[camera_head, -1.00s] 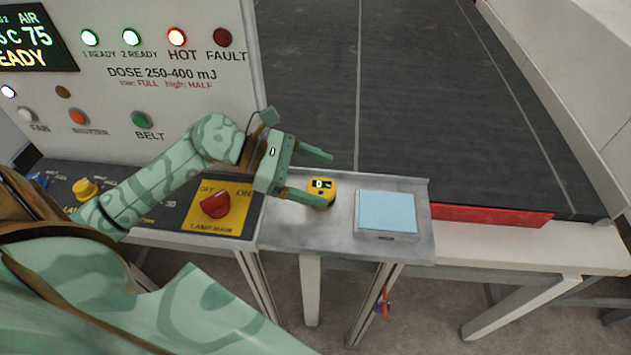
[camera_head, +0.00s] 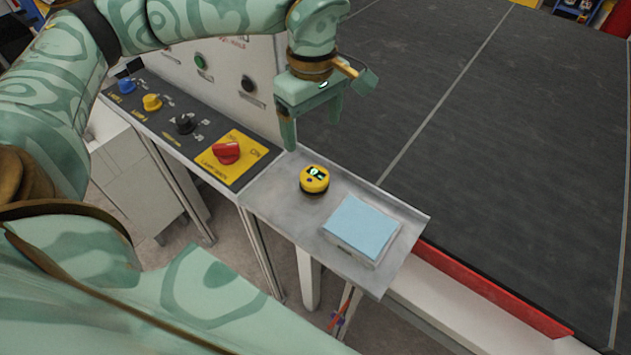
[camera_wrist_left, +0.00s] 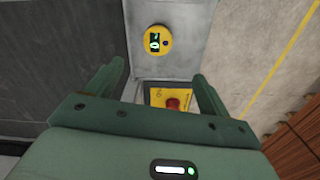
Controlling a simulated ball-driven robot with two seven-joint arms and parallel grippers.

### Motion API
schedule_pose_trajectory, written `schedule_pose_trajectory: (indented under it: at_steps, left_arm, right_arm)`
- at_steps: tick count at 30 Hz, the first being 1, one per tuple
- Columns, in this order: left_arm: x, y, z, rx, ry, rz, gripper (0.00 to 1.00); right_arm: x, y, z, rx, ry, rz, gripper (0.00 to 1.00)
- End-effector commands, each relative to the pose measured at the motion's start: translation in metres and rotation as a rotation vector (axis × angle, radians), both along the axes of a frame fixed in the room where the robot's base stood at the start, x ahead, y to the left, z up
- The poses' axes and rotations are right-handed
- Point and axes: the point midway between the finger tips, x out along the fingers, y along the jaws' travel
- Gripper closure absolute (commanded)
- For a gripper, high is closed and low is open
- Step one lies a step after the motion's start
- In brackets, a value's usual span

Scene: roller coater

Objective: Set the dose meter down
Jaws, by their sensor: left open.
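The dose meter (camera_head: 314,179) is a round yellow puck with a small dark display. It stands on the grey metal shelf (camera_head: 278,196), left of a light blue pad. In the left wrist view the dose meter (camera_wrist_left: 157,40) lies beyond the fingertips, with nothing touching it. My left gripper (camera_head: 314,135) is open and empty, above and behind the dose meter near the shelf's back edge. Its two fingers (camera_wrist_left: 160,75) stand wide apart in the wrist view. My right gripper is not in view.
The light blue pad (camera_head: 362,228) sits on the shelf's right part. A control panel with a red lamp switch (camera_head: 227,152) and several knobs adjoins the shelf on the left. The dark conveyor belt (camera_head: 470,150) runs behind, with a red strip (camera_head: 490,285) along its edge.

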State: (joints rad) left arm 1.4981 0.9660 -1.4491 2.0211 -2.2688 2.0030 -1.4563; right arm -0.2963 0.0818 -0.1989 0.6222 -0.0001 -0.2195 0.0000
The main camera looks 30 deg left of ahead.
Motion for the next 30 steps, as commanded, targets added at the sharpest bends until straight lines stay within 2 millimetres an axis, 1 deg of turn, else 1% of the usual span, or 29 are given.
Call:
schedule_pose_trajectory:
  at_steps: [1,4,6,10,12,17,25,27,30]
  left_arm:
    - [-0.001,0.0,-0.012,0.001,0.007,0.0,0.19]
    - [-0.001,0.0,-0.037,-0.001,0.009,0.0,0.19]
    - [-0.002,-0.001,-0.055,-0.001,0.008,-0.002,0.19]
    - [-0.001,-0.001,-0.083,-0.002,0.007,-0.001,0.19]
    - [-0.001,-0.001,-0.092,-0.003,0.006,-0.001,0.19]
    - [0.0,-0.001,-0.104,-0.003,0.003,-0.002,0.19]
    - [0.004,-0.001,-0.145,-0.004,0.005,-0.001,0.19]
    - [0.005,-0.001,-0.151,-0.004,0.002,-0.002,0.19]
    - [0.005,-0.001,-0.154,-0.004,0.002,-0.002,0.19]
  right_arm:
    - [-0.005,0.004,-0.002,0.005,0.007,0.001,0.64]
    - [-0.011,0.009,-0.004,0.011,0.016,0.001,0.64]
    - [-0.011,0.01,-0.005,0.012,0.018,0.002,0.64]
    - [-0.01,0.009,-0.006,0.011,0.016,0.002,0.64]
    - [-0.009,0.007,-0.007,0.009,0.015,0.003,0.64]
    - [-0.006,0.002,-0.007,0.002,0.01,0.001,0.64]
    - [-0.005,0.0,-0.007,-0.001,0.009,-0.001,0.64]
    - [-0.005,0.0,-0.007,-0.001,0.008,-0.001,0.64]
    - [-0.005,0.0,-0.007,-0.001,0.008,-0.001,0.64]
